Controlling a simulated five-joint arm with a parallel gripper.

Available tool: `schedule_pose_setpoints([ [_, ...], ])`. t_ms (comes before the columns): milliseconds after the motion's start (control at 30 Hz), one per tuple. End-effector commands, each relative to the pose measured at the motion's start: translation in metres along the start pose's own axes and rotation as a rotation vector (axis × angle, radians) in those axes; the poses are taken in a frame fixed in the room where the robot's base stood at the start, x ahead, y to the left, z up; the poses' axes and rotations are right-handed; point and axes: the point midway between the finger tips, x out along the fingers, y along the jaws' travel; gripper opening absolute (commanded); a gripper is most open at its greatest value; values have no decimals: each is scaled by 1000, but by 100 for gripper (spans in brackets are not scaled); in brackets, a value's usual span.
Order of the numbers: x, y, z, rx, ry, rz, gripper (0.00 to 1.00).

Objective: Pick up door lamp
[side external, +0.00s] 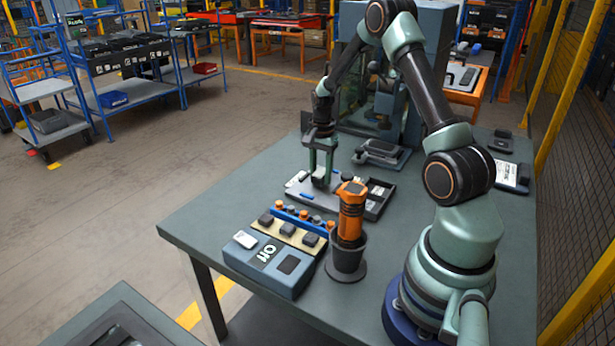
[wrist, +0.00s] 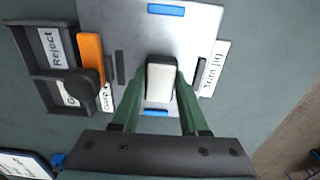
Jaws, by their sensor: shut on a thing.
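My gripper (side external: 320,170) is at the metal jig plate (wrist: 205,20), with its green fingers pointing down. It is shut on a small block, apparently the door lamp (wrist: 161,80), with a cream top and dark sides. In the wrist view one finger presses each long side of it. In the side external view the lamp (side external: 320,179) is a dark shape between the fingertips, largely covered by them. It is over the plate; I cannot tell whether its underside touches it.
A dark two-part tray (wrist: 42,85) labelled Reject and an orange piece (wrist: 91,48) with a black knob lie beside the plate. An orange tool (side external: 351,205) stands in a black cup (side external: 347,262). A blue-grey button box (side external: 262,258) stands in front. The table's left part is clear.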

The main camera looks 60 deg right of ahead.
Motion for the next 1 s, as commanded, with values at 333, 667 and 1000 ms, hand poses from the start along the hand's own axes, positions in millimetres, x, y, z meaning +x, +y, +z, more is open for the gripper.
schedule_pose_setpoints([
  [333, -50, -1, -1, 0, 4, -6, 0],
  [667, -141, -1, -1, 0, 4, -6, 0],
  [1000, -192, 0, 0, 0, 1, -1, 0],
])
